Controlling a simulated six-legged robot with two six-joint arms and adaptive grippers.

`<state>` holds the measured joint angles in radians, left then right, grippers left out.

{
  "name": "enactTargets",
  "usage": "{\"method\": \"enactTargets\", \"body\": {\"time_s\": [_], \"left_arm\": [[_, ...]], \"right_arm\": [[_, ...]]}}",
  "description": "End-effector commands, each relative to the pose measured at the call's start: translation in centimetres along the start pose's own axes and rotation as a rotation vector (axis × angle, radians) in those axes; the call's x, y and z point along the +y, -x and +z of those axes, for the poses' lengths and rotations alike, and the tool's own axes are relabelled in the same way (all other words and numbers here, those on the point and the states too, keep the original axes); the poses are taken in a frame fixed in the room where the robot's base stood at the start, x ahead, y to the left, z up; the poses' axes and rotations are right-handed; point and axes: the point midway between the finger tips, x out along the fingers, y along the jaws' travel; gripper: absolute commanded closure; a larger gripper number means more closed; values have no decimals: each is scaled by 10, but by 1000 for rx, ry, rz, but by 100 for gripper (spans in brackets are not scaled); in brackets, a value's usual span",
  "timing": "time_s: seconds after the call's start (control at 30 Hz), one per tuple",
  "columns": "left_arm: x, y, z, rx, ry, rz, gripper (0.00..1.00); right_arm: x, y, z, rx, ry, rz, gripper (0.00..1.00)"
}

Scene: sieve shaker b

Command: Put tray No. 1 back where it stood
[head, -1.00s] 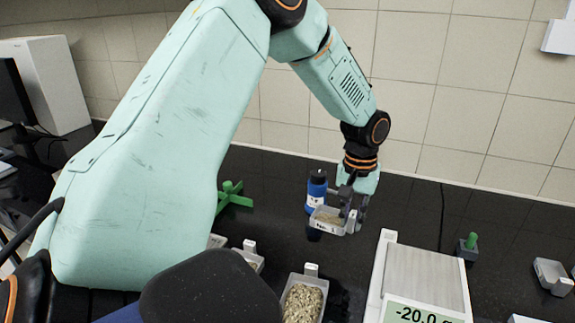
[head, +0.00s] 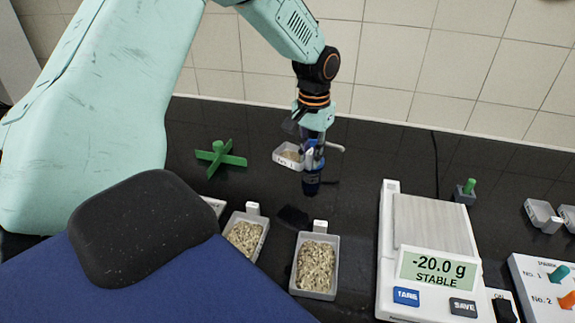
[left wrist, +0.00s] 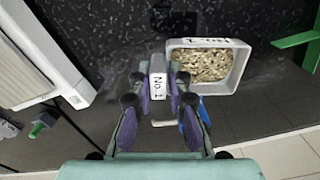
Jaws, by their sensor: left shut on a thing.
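Tray No. 1 (head: 285,158) is a small pale tray holding grain. My left gripper (head: 313,158) is shut on its tab and holds it above the dark bench, left of the gripper in the head view. In the left wrist view the tab marked "No. 1" (left wrist: 158,88) sits between the fingers (left wrist: 160,90), with the tray's grain (left wrist: 200,65) to the right. The tray looks roughly level. My right gripper is not in view.
Two grain-filled trays stand in front, one left (head: 245,238) and one right (head: 316,268). A green cross (head: 218,157) lies left. A scale (head: 435,225) reading -20.0 g stands right.

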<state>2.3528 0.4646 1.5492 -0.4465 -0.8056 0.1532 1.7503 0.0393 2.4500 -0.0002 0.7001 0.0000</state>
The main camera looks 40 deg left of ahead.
Motion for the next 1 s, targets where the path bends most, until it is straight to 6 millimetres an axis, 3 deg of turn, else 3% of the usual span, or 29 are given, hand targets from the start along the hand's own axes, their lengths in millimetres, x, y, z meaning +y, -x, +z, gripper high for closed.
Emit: {"method": "enactTargets", "body": {"time_s": [0.17,0.43,0.67,0.9,1.0], "left_arm": [[2,-5,-1,-3,-57,-1,100],[4,-51,-1,-5,-63,-1,100],[3,-68,-2,-3,-63,0,100],[1,-98,-1,-4,-62,-1,100],[0,-100,-2,-1,-62,0,100]], "right_arm": [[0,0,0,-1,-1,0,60],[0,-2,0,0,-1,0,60],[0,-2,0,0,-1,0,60],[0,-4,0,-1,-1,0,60],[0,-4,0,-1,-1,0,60]]}}
